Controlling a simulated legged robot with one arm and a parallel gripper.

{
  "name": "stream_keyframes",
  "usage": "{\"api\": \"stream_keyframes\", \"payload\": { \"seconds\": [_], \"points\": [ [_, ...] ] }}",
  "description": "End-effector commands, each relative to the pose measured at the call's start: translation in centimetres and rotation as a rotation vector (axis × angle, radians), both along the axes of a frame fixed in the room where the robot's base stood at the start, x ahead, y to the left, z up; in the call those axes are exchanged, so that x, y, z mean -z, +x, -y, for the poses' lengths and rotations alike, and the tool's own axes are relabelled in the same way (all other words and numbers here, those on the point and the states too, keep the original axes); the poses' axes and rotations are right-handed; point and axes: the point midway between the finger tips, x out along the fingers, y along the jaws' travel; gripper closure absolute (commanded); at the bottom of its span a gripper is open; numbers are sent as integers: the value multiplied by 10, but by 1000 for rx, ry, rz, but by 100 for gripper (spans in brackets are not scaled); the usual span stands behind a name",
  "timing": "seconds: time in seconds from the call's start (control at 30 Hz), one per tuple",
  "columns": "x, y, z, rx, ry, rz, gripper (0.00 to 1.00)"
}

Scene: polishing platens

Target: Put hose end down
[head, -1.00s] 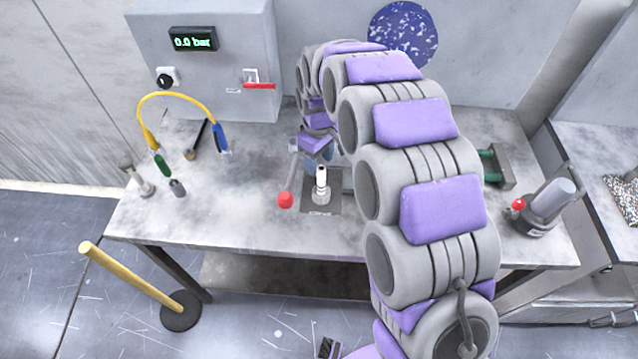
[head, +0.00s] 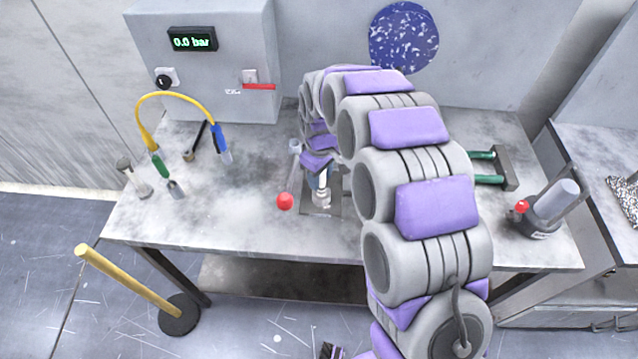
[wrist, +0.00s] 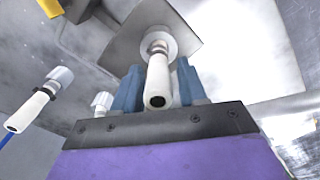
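A yellow hose (head: 173,95) arches over the left of the bench. Its green end (head: 160,166) is low beside a small grey cup (head: 176,188); its blue end (head: 221,144) points down to the right. I cannot tell whether either end touches the bench. My gripper (head: 322,182) is well right of the hose, low over a white upright fitting (head: 322,199) on a dark plate. In the wrist view the fitting's hollow tube (wrist: 158,84) lies between the blue fingers of my gripper (wrist: 158,88). I cannot tell whether they press on it.
A red-ball lever (head: 285,201) stands just left of the fitting. A grey box (head: 207,65) reading 0.0 bar is at the back left. A dark green-barred holder (head: 495,168) and a grey cylinder (head: 553,203) are at right.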

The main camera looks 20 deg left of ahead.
Motion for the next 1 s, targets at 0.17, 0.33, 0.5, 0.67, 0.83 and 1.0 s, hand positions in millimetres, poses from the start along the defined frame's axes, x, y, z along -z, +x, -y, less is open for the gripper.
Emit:
{"api": "stream_keyframes", "payload": {
  "seconds": [0.17, 0.33, 0.5, 0.67, 0.83, 1.0],
  "points": [
    [0, 0, 1, 1, 1, 0, 76],
    [1, 0, -2, 1, -3, 0, 92],
    [1, 0, -4, 1, -3, 0, 100],
    [2, 0, -4, 1, -3, -1, 100],
    [-3, 1, -4, 1, -2, 0, 100],
    [-21, 1, -5, 0, 1, 6, 100]
  ]
}}
